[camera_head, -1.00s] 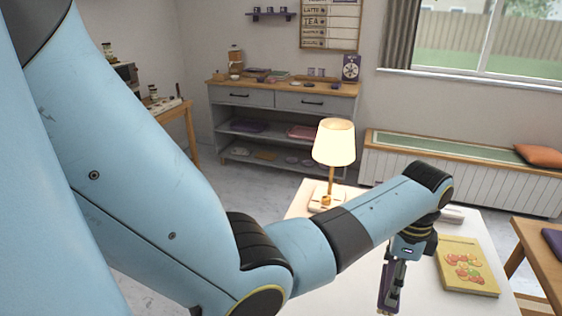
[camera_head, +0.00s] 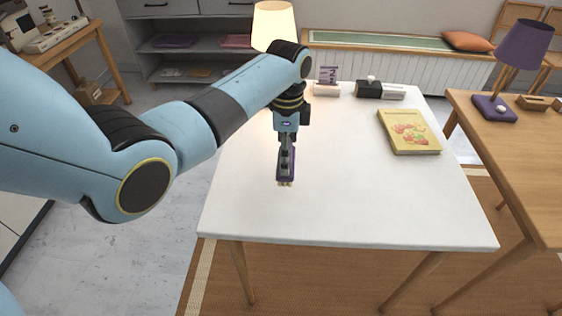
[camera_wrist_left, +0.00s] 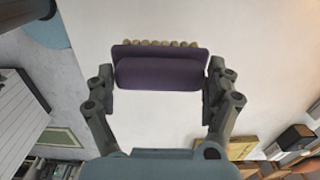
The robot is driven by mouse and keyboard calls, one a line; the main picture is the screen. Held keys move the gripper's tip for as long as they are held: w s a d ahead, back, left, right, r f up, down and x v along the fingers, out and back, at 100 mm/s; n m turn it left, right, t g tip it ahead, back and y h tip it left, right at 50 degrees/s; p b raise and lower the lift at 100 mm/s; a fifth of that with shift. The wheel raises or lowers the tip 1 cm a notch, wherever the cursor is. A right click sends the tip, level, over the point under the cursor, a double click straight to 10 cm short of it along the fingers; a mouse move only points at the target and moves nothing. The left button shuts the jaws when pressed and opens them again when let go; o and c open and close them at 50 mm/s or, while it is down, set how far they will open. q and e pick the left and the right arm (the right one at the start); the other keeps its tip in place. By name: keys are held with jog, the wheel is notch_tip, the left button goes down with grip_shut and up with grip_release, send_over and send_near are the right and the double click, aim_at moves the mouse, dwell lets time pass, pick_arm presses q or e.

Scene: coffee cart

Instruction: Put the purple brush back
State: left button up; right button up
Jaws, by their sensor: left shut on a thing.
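The purple brush (camera_wrist_left: 160,73) is held crosswise between the fingers of my left gripper (camera_wrist_left: 160,88) in the left wrist view. A row of pale bristle tufts shows along its far edge. In the head view, my left gripper (camera_head: 286,162) points down over the white table (camera_head: 350,205), shut on the brush, with the bristles at the bottom. The brush seems to be above the tabletop; the exact gap is hard to tell. My right gripper is not in view.
A lit lamp (camera_head: 273,27) stands behind my left arm. A small purple calendar-like stand (camera_head: 327,82), a black-and-white object (camera_head: 370,88) and a yellow book (camera_head: 408,133) are on the white table. A wooden table (camera_head: 515,150) with a purple lamp (camera_head: 522,45) is at right. The front of the white table is clear.

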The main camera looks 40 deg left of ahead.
pick_arm(q)
jog(key=shift+s+a+f, duration=0.15)
jog(key=shift+a+f, duration=0.35)
jog(key=shift+a, duration=0.05)
jog(key=shift+f+b, duration=0.3)
jog(key=shift+f, duration=1.55)
jog(key=o, duration=0.9)
jog(key=shift+f, duration=0.1)
jog(key=shift+r, duration=0.25)
notch_tip(320, 180, up, 12)
jog(key=shift+f+p, duration=0.1)
jog(key=shift+p, duration=0.75)
